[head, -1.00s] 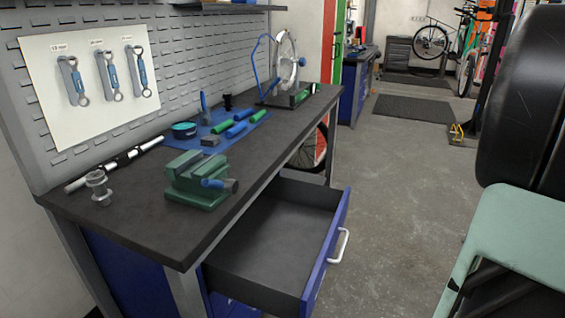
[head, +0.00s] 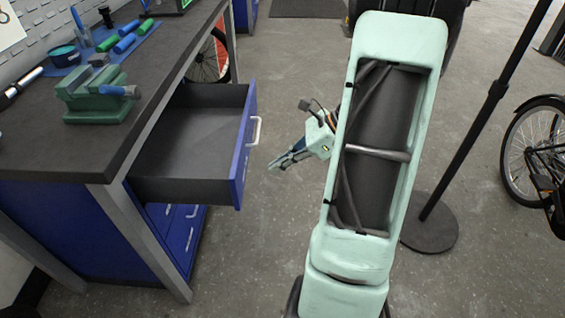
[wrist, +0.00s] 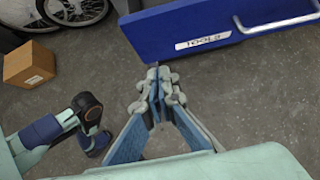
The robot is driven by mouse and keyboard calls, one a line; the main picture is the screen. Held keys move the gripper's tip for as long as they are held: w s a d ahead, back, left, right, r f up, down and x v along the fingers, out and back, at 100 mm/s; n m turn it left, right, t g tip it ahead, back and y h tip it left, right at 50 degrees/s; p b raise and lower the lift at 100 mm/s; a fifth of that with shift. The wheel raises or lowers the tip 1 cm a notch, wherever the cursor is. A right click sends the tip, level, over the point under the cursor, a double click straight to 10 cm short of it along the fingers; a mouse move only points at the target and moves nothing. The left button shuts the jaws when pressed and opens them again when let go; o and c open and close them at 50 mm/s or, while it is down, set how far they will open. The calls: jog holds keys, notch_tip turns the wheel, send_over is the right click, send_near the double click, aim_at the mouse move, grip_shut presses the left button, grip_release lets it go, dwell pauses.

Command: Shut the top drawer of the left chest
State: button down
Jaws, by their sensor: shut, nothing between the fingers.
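The top drawer (head: 243,152) of the blue chest under the workbench is pulled far out, with a blue front and a white handle (head: 256,131). Its inside is dark and looks empty. In the wrist view the drawer front (wrist: 190,33) shows at the top with a label reading "TOOLS". My gripper (head: 272,166) is to the right of the drawer front, apart from it. In the wrist view my gripper (wrist: 158,70) has its fingertips together with nothing between them, just below the drawer front's left end.
The workbench (head: 70,150) carries a green vise (head: 92,95) and several small tools. Lower drawers (head: 180,235) are shut. A stand pole with a round base (head: 430,222) and a bike (head: 545,145) stand at right. A cardboard box (wrist: 29,64) lies on the floor.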

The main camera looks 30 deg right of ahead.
aim_at(239, 178)
jog(key=shift+w+a+f+b, duration=0.35)
jog(key=shift+w+a+f, duration=0.35)
jog(key=shift+a, duration=0.4)
jog(key=shift+w+a+f+b, duration=0.4)
jog(key=shift+w+a+f, duration=0.25)
jog(key=shift+a, duration=0.4)
jog(key=shift+w+a+f+b, duration=0.35)
jog(key=shift+w+a+f, duration=0.2)
jog(key=shift+w+a, duration=0.45)
jog(key=shift+s+a, duration=0.15)
jog(key=shift+w+a, duration=0.3)
jog(key=shift+a, duration=0.2)
jog(key=w+a+p, duration=0.1)
jog(key=w+a, duration=0.4)
jog(key=a, duration=0.2)
jog(key=w+a+p, duration=0.1)
jog(key=w+a, duration=0.4)
jog(key=a, duration=0.3)
jog(key=w+a+p, duration=0.1)
jog(key=w+a, duration=0.4)
jog(key=a, duration=0.3)
jog(key=shift+w+p, duration=0.3)
jog(key=shift+p, duration=0.05)
jog(key=shift+w+a+r, duration=0.1)
jog(key=shift+a, duration=0.05)
jog(key=shift+a+r, duration=0.1)
